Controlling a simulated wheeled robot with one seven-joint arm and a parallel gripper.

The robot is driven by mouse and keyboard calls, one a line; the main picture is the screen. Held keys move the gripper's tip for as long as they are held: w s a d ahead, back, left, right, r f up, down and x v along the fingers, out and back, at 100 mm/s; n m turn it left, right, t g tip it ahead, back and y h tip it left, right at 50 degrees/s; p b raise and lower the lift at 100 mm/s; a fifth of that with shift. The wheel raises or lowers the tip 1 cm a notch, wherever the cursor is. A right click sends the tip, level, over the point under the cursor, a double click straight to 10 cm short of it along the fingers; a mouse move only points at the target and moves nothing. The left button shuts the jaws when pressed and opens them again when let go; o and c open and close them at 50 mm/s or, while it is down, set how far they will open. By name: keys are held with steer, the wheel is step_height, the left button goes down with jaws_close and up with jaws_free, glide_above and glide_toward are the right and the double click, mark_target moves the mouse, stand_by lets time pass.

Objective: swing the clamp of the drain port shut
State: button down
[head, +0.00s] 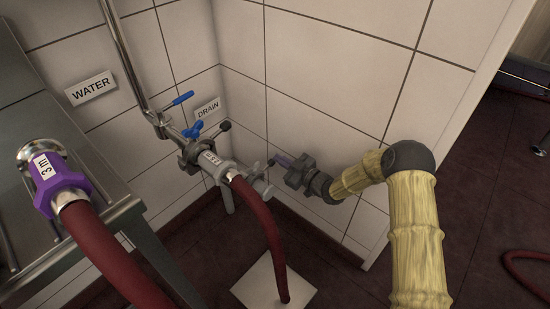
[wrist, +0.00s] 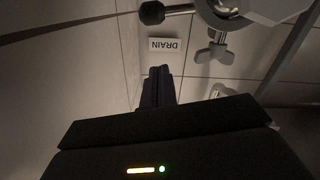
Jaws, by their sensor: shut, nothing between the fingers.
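The drain port (head: 190,151) sits on the pipework in the wall corner, by the DRAIN label (head: 207,109). A grey coupling marked with a size (head: 211,160) sits at it, with a dark red hose (head: 262,225) running down. In the wrist view a black knob on a rod (wrist: 152,12) leads to a grey ring with a wing nut (wrist: 215,51). I cannot tell how far the clamp is swung. My gripper (head: 275,157) is shut and empty, right of the coupling; its fingers (wrist: 158,72) point towards the label.
A purple coupling marked 3 m (head: 58,184) with a red hose lies over the steel table (head: 118,204) at left. A vertical pipe with blue-handled valves (head: 182,98) rises behind the port. Tiled walls close in behind. A pale floor plate (head: 252,288) lies below.

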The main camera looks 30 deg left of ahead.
steer(key=p+v, duration=0.2)
steer(key=v, duration=0.6)
steer(key=shift+d+f, duration=0.1)
